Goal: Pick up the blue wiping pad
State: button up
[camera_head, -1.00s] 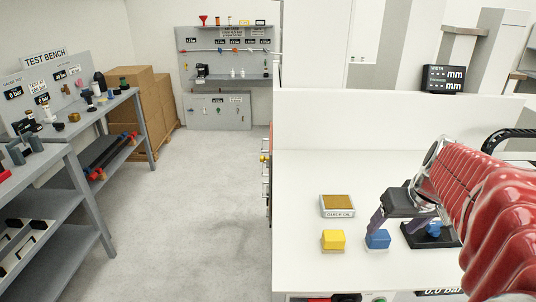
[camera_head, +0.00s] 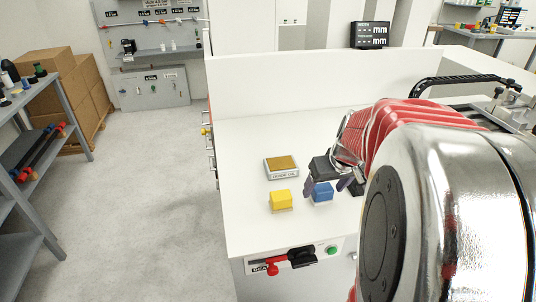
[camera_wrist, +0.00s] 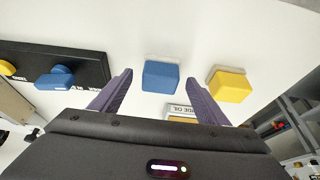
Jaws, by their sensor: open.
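The blue wiping pad (camera_head: 322,193) is a small blue block with a pale base on the white table top, right of a yellow block (camera_head: 281,200). My gripper (camera_head: 326,187) is open and empty, pointing down close to the pad. In the wrist view the blue pad (camera_wrist: 160,77) appears between the two dark purple fingertips (camera_wrist: 159,75), with a gap on each side. The yellow block (camera_wrist: 230,84) lies outside the finger on the right. I cannot tell exactly how high the fingertips are above the pad.
A black plate (camera_wrist: 55,66) with a blue knob and a yellow one lies to the left in the wrist view. A white panel (camera_head: 300,75) stands at the table's back. The left table area is free.

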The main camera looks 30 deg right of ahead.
jog(key=shift+x, duration=1.1)
jog(key=shift+c, duration=0.5)
jog(key=c, duration=1.1)
